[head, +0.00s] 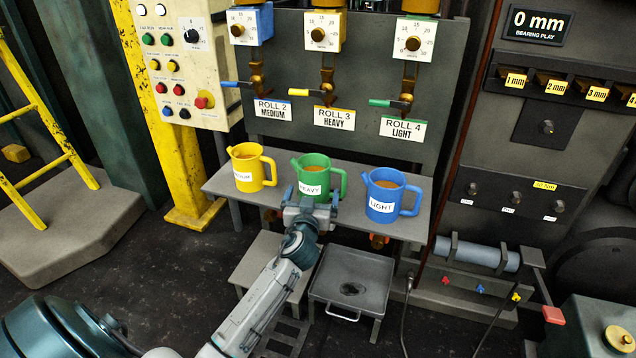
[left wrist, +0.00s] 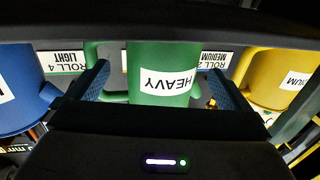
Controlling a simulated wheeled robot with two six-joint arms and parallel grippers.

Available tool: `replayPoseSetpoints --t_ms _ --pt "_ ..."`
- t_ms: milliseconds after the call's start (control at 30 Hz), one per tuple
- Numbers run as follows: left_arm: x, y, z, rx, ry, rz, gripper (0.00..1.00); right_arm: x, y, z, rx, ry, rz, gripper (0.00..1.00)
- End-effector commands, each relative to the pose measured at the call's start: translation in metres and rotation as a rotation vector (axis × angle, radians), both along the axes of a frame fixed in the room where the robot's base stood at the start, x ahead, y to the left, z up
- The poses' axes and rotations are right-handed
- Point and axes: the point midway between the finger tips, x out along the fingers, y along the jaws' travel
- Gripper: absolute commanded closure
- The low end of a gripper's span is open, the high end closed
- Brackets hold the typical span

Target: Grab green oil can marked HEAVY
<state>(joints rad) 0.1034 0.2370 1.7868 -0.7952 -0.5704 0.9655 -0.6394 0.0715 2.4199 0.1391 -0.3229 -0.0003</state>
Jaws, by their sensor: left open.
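The green oil can (head: 314,174) with a white HEAVY label stands upright on a grey shelf (head: 222,184), between the yellow and blue cans. My left gripper (head: 311,203) is in front of it, at label height or a little lower. In the left wrist view the green can (left wrist: 162,62) shows between the two open fingers of my left gripper (left wrist: 162,85), with gaps on both sides. The label appears upside down there. How deep the fingers reach around the can is unclear. My right gripper is not in view.
A yellow MEDIUM can (head: 249,170) stands close on the left and a blue LIGHT can (head: 384,198) close on the right. Valve levers and roll signs (head: 334,117) are on the panel behind. A grey tray stand (head: 350,285) is below the shelf.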

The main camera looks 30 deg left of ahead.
Motion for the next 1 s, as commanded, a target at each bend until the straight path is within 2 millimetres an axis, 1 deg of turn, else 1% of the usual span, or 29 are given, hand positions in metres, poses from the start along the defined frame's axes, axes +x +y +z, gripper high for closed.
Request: replayPoseSetpoints --t_ms 133,300,400,500,700,867,1000 --pt "0.011 0.006 0.0 0.001 0.0 0.0 0.0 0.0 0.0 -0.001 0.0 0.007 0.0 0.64" --pt "0.034 0.019 0.001 0.001 0.0 0.001 0.0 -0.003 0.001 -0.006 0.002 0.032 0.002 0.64" --pt "0.044 0.023 0.0 0.001 0.0 0.0 0.0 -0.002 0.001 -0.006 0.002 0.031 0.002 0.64" --pt "0.049 0.025 0.0 0.001 0.0 -0.001 0.0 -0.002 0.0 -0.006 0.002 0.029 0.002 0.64" --pt "0.049 0.025 0.0 0.0 0.001 -0.001 0.0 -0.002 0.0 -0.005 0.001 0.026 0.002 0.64" --pt "0.049 0.025 0.0 0.0 0.001 -0.001 0.31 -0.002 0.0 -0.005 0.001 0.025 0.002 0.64" --pt "0.049 0.025 -0.001 0.0 0.001 -0.001 0.59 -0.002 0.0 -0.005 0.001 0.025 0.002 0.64"
